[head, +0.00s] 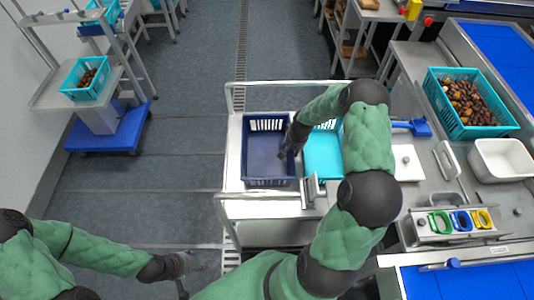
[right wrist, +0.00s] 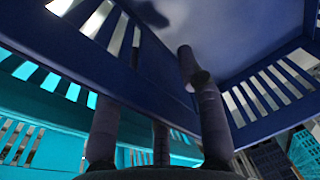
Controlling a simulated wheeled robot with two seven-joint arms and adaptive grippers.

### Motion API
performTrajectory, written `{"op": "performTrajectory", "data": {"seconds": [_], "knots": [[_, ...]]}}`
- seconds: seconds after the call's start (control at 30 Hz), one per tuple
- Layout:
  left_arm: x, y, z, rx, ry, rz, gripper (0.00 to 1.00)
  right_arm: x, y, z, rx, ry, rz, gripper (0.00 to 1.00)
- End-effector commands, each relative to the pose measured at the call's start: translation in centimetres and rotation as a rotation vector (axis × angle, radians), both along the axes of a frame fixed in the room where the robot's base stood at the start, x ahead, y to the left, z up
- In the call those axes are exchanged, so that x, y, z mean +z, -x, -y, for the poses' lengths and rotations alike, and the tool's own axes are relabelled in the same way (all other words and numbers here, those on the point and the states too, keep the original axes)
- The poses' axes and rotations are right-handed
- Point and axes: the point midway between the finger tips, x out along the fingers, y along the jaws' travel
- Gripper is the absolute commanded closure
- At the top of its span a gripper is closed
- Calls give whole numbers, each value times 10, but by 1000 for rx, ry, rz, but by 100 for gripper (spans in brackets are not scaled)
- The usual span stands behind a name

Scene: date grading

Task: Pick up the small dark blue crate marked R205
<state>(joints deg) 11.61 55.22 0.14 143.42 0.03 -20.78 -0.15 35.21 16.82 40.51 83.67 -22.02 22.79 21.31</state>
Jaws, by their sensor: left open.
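The small dark blue crate (head: 268,182) stands upright on a steel cart at the middle of the head view and looks empty. No R205 marking is readable. My right gripper (head: 287,150) is at the crate's right wall. In the right wrist view its fingers (right wrist: 165,65) straddle the crate's slotted wall (right wrist: 130,75), one on the inner side and others on the outer side. I cannot tell whether they press on the wall. My left gripper (head: 183,266) is open and empty at the lower left, over the floor, away from the crate.
A turquoise crate (head: 322,155) stands close to the right of the dark blue one on the cart (head: 232,165), which has raised rails. A date-filled turquoise crate (head: 435,100) and a white tub (head: 500,160) stand on the right bench. The floor left of the cart is clear.

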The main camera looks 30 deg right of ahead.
Motion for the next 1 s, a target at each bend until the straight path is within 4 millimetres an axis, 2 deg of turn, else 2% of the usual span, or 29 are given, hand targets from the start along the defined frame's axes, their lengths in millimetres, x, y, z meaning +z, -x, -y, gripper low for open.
{"op": "performTrajectory", "data": {"seconds": [0.3, 0.37, 0.43, 0.47, 1.0], "knots": [[-1, 0, 0, 0, 0, 0, 41, -5, -1, 0, -1, 1, 1, 61], [-1, 0, 0, 0, 0, 0, 41, -5, -1, 0, -1, 1, 1, 75], [-1, 0, 0, 0, 0, 0, 41, -5, -1, 0, -1, 1, 1, 95], [-1, 0, 0, 0, 0, 0, 41, -5, -1, 0, -1, 1, 1, 100], [0, 0, 0, 0, 0, 0, 41, -2, -2, 1, -2, 2, 3, 100]]}}
